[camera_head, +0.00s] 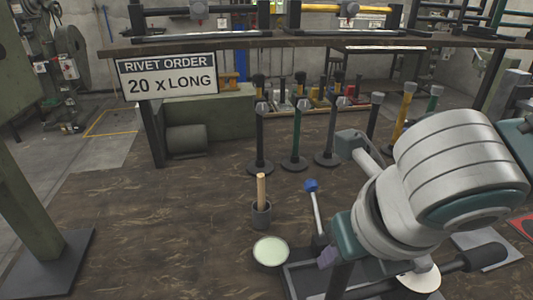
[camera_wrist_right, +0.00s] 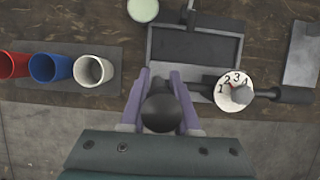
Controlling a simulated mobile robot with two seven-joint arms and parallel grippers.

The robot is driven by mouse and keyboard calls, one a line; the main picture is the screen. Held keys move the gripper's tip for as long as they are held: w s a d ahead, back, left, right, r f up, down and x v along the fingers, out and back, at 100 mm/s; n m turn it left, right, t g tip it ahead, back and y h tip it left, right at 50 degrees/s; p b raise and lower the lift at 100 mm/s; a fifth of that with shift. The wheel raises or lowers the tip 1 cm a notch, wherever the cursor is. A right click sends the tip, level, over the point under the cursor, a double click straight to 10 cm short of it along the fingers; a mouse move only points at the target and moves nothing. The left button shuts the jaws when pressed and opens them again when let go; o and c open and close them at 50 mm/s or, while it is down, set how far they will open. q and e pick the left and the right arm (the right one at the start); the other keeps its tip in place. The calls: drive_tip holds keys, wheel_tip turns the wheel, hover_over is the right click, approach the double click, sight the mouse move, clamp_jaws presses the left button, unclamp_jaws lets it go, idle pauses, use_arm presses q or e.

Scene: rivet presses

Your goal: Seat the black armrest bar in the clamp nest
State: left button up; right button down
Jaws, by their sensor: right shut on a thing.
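My right gripper (camera_wrist_right: 161,98) has purple fingers shut on the black armrest bar (camera_wrist_right: 161,113), whose rounded end faces the wrist camera. A lever with a blue knob (camera_head: 311,186) stands upright at the fixture. My left gripper is not in view.
A white numbered dial (camera_wrist_right: 233,93) and a black handle (camera_wrist_right: 285,95) are right of the tray. Red, blue and white cups (camera_wrist_right: 93,71) stand left. Several posts (camera_head: 296,138) stand behind.

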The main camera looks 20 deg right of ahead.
drive_tip(key=w+d+f+b, duration=0.2)
drive_tip(key=w, duration=0.6)
drive_tip(key=shift+w+b, duration=0.3)
drive_tip(key=shift+b, duration=0.05)
drive_tip(key=shift+r, duration=0.1)
idle(0.4)
drive_tip(key=shift+f, duration=0.35)
idle(0.4)
drive_tip(key=shift+p, duration=0.4)
idle(0.5)
